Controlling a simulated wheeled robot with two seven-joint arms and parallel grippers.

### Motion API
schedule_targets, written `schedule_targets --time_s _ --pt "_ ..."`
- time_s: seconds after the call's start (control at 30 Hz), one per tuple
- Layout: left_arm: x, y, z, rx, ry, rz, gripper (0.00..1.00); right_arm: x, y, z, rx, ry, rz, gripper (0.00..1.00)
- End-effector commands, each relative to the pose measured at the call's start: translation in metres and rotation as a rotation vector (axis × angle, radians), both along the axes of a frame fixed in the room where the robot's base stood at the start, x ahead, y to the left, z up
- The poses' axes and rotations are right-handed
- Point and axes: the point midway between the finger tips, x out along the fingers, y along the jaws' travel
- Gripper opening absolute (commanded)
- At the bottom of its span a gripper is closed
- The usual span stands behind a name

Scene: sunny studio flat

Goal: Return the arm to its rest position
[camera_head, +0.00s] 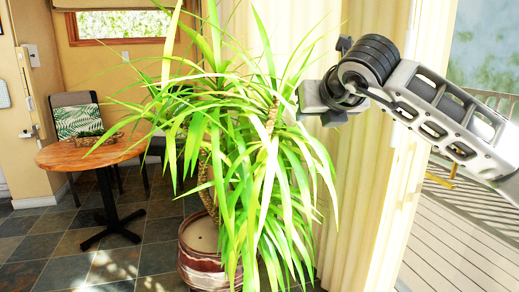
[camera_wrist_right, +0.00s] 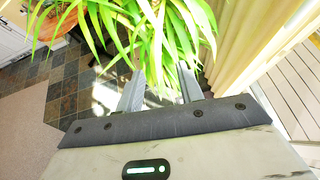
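My right arm (camera_head: 430,110) reaches in from the right edge of the head view, raised, with its black wrist joint and grey gripper (camera_head: 320,98) beside the upper leaves of a large potted plant (camera_head: 235,130). In the right wrist view the two grey fingers of this gripper (camera_wrist_right: 161,82) stand apart with nothing between them. The gripper is open and empty. Plant leaves show behind and above the fingers; I cannot tell whether any leaf touches the gripper. My left gripper is in neither view.
The plant's striped pot (camera_head: 205,262) stands on the slate-tiled floor. A cream curtain (camera_head: 360,200) hangs behind my right gripper, with a plank deck (camera_head: 455,240) beyond. A round wooden table (camera_head: 92,152) and a chair (camera_head: 75,98) stand at the left. Tiled floor (camera_head: 45,250) is open in front of the table.

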Motion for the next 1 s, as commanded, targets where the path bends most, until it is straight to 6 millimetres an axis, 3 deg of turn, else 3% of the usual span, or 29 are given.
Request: schedule_targets --time_s 0.03,0.13,0.2,0.3,0.43,0.53,0.6,0.73,0.87,1.0 --pt "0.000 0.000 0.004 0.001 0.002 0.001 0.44 -0.008 0.027 -0.030 0.058 0.075 0.106 0.37" --pt "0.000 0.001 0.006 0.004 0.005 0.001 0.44 -0.036 0.080 -0.078 0.222 0.211 0.317 0.37" --pt "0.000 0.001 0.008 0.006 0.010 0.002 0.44 -0.066 0.116 -0.104 0.385 0.309 0.464 0.37" --pt "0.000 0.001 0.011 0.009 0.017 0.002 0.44 -0.114 0.158 -0.121 0.691 0.437 0.635 0.37" --pt "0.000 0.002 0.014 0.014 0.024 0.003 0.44 -0.158 0.178 -0.116 1.145 0.552 0.722 0.37" --pt "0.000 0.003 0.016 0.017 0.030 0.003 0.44 -0.172 0.169 -0.108 1.516 0.603 0.673 0.37" --pt "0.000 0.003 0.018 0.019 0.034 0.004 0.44 -0.172 0.152 -0.109 1.770 0.622 0.573 0.37" --pt "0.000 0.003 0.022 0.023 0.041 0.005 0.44 -0.164 0.106 -0.137 2.195 0.628 0.252 0.37" --pt "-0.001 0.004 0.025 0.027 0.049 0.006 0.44 -0.168 0.053 -0.200 2.512 0.611 -0.228 0.37" --pt "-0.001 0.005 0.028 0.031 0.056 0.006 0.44 -0.207 0.006 -0.285 2.676 0.598 -0.826 0.37"
